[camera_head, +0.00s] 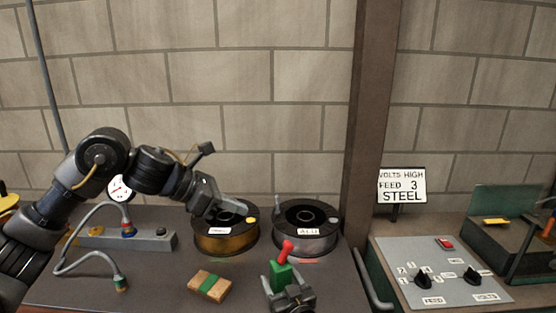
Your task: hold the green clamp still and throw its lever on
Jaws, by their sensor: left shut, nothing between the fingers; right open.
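The green clamp (283,274) stands near the front edge of the bench, with its red lever (286,249) tilted upward and slightly right. My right gripper (284,288) is open at the bottom of the view, right at the clamp's lower part. It hides the clamp's base, and I cannot tell whether the fingers touch it.
A grey wire spool (310,244) stands behind the clamp. A wooden block with a green band (209,286) lies to its left. A grey control panel (440,272) with knobs is at the right, below a "STEEL" sign (402,185). A hose (84,257) lies at the left.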

